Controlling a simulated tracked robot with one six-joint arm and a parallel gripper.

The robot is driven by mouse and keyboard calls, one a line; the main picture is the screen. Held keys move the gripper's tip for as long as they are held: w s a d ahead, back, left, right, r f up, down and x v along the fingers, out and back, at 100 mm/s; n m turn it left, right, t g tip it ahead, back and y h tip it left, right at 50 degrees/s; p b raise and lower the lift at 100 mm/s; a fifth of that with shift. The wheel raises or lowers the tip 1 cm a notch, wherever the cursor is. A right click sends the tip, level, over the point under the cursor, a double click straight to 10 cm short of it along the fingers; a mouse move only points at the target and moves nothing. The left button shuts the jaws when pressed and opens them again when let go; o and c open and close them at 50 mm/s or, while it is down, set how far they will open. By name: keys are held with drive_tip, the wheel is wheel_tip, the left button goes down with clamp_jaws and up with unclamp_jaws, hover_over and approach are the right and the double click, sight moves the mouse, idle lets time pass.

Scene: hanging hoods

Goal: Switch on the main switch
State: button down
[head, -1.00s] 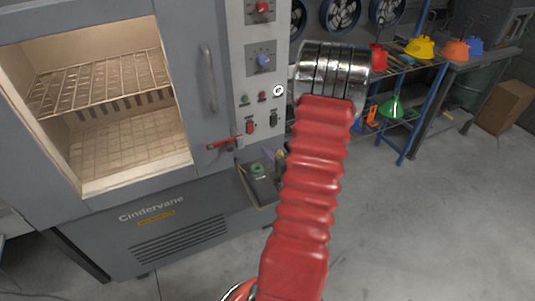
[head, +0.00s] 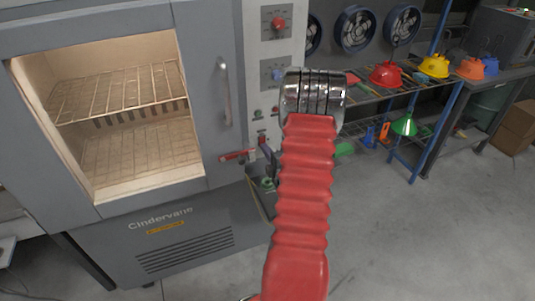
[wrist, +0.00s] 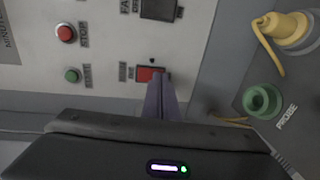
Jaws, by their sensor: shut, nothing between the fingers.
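A red rocker switch (wrist: 149,74) is on the pale control panel (wrist: 100,45) in the wrist view. Its label is too blurred to read, so I cannot confirm that it is the main switch. My gripper (wrist: 163,78) is shut and empty, its purple fingers pointing at the panel. The fingertips overlap the right end of the red switch; I cannot tell whether they touch it. In the head view my gripper (head: 263,145) is at the lower panel, partly hidden by my red arm.
A black switch (wrist: 160,8), a red stop button (wrist: 65,33) and a green button (wrist: 72,75) are nearby. A green socket (wrist: 262,101) and yellow plug (wrist: 284,26) are to the right.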

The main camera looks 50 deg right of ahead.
drive_tip(key=shift+w+d, duration=0.1)
idle(0.5)
drive_tip(key=s+a+f, duration=0.2)
drive_tip(key=s+a, duration=0.5)
drive_tip(key=s, duration=0.5)
drive_tip(key=shift+a, duration=0.1)
idle(0.5)
